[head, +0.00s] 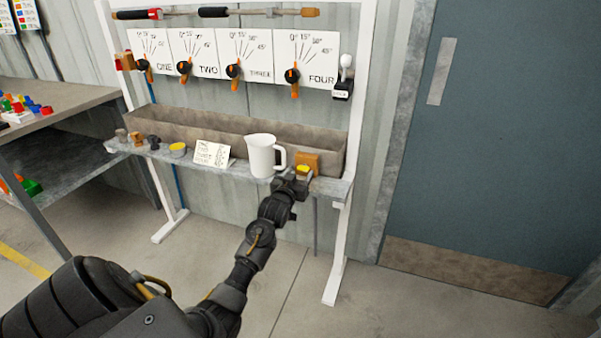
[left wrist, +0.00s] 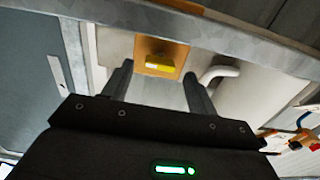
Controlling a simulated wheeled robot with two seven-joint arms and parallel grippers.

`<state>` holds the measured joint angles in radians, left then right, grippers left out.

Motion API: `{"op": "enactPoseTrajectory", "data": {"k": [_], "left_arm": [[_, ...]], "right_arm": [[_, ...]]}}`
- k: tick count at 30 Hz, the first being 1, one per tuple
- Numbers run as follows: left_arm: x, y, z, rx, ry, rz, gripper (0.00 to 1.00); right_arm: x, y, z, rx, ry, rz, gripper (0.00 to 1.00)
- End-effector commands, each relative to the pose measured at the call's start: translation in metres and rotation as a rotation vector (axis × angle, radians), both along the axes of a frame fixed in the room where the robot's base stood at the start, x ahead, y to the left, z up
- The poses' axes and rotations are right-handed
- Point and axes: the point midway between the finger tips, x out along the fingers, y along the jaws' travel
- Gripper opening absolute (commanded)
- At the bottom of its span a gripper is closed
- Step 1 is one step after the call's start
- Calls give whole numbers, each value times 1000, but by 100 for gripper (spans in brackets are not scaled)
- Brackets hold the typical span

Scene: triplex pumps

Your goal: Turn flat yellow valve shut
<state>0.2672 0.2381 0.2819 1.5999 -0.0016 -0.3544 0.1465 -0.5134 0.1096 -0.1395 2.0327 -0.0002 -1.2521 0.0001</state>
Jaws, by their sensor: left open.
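A flat yellow valve handle (head: 303,168) sits on an orange block (head: 312,158) near the right end of the grey shelf. In the left wrist view the yellow handle (left wrist: 159,66) shows as a short bar lying roughly crosswise on the orange block (left wrist: 172,49). My left gripper (head: 296,179) is at the shelf's front edge, close to the handle. In the left wrist view its two fingers (left wrist: 158,72) are spread, with the handle in line between the tips. Whether they touch it I cannot tell. My right gripper is in neither view.
A white pitcher (head: 260,156) stands just left of the orange block, its handle towards it. A card (head: 212,154), a round yellow-topped piece (head: 178,148) and small knobs sit further left. Several dials hang above. The floor right of the rack is clear before a blue door (head: 490,150).

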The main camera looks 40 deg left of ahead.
Motion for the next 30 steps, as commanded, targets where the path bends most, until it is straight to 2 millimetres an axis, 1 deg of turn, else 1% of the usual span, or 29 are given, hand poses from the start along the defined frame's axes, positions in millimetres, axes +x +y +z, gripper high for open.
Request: {"op": "enactPoseTrajectory", "data": {"k": [1,3,6,10,16,17,26,27,30], "left_arm": [[7,2,-1,0,0,0,58],[14,5,-1,0,0,0,58],[21,7,0,0,-1,-1,58],[24,8,0,1,0,-1,58],[24,8,0,1,0,-1,58],[24,8,0,1,0,-1,56],[23,8,0,1,0,0,16],[23,14,0,2,2,1,14],[23,10,0,-2,0,1,14]], "right_arm": [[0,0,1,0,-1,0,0],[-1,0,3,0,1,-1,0],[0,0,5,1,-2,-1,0],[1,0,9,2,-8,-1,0],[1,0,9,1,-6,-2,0],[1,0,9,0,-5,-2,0],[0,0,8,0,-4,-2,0],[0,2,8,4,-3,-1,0],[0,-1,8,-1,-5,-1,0]]}}
